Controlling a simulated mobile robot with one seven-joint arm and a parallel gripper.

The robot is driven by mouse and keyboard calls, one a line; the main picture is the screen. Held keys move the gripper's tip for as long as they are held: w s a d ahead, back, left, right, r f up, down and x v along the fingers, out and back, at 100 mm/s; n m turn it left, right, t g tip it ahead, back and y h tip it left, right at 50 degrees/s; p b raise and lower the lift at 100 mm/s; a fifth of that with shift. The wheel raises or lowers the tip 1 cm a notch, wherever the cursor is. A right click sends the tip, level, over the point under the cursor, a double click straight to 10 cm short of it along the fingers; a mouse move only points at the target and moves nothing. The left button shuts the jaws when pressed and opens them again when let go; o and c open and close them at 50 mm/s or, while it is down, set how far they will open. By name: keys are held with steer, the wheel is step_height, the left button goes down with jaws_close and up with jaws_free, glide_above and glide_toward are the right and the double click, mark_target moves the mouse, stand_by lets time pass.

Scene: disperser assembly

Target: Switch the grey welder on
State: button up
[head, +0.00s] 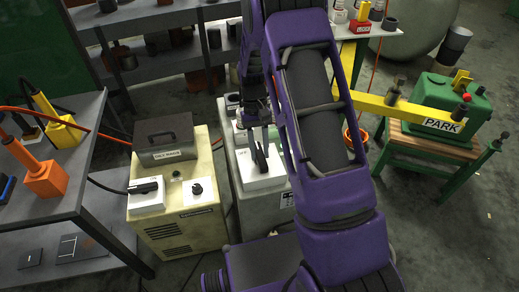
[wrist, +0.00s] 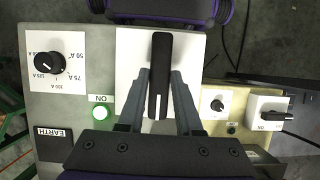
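The grey welder (head: 274,206) stands behind my arm in the head view, partly hidden by it. Its white switch plate (wrist: 130,50) carries a black lever switch (wrist: 160,60), whose white line lies along the lever toward the bottom of the wrist view. My gripper (wrist: 161,78) has one finger on each side of the lever, with the tips close against it. Contact is hard to confirm. The welder's lamp (wrist: 101,113), marked ON, looks bright green. A black current dial (wrist: 42,66) is left of the lever in the wrist view, above the EARTH label (wrist: 53,136).
A cream welder (head: 175,226) with its own black switch (head: 146,188) and a dark box (head: 163,137) on top stands close at left. A grey bench (head: 60,170) holds tools farther left. A yellow PARK arm (head: 400,111) and green stand (head: 440,160) are at right.

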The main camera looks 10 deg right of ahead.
steer(key=o, duration=0.4)
steer(key=p+v, duration=0.1)
steer(key=v, duration=1.6)
steer(key=shift+w+r, duration=0.15)
